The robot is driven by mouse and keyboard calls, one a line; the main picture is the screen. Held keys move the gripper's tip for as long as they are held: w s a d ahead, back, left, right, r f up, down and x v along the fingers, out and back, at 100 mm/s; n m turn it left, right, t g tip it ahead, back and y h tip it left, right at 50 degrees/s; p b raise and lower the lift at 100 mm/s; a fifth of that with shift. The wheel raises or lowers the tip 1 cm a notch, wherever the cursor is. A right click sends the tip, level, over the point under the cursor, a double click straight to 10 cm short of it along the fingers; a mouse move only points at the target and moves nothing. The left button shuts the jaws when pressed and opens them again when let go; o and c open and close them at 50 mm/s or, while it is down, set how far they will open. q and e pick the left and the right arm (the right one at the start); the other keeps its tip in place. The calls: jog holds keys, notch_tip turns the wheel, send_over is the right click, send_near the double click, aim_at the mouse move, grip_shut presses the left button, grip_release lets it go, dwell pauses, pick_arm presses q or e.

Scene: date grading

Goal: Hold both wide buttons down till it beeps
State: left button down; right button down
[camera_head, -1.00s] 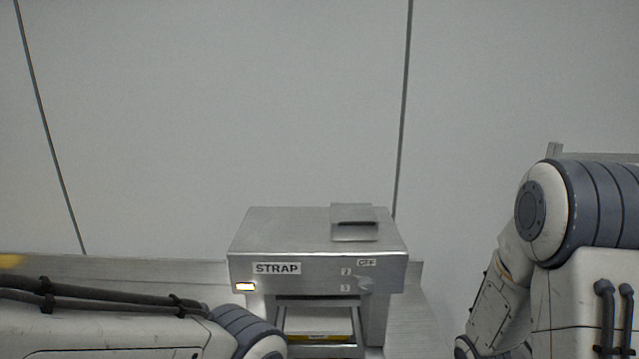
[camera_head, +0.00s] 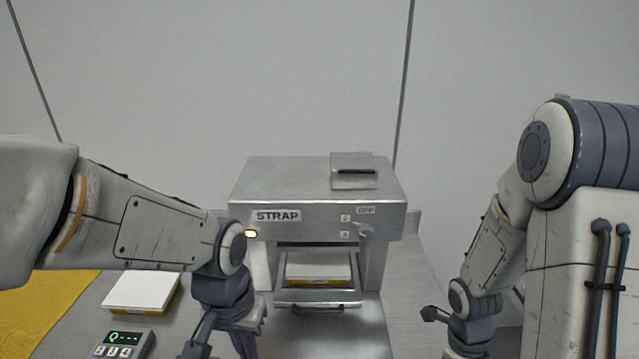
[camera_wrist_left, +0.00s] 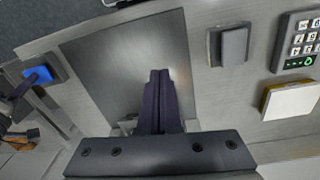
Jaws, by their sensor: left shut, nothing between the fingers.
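The steel machine labelled STRAP (camera_head: 318,205) stands ahead with its front bay open. My left gripper (camera_head: 247,350) is at the bottom of the head view. In the left wrist view its dark fingers (camera_wrist_left: 160,76) are shut and empty, over a bare steel plate. A raised grey block (camera_wrist_left: 229,45), perhaps one wide button, is on the steel to the right of the fingers, apart from them. A blue block (camera_wrist_left: 40,75), perhaps the other, is at the far left, beside dark parts that may be my right gripper.
A white and yellow box (camera_head: 318,268) sits in the machine's bay. A similar box (camera_head: 142,291) lies at left, behind a keypad (camera_head: 122,343) with a green display. A yellow mat (camera_head: 40,315) is at the far left. A small lamp (camera_head: 251,233) glows amber on the machine.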

pick_arm(q)
jog(key=w+a+f+n, duration=0.2)
jog(key=a+f+n, duration=0.15)
jog(key=a, duration=0.45)
jog(key=w+a+f+n, duration=0.2)
jog(key=w+a+n, duration=0.15)
jog(key=a, duration=0.45)
jog(key=shift+n+y, duration=0.3)
jog(key=shift+s+f, duration=0.2)
jog(key=shift+f, duration=1.45)
jog(key=shift+s+f, duration=0.2)
jog(key=shift+f, duration=1.45)
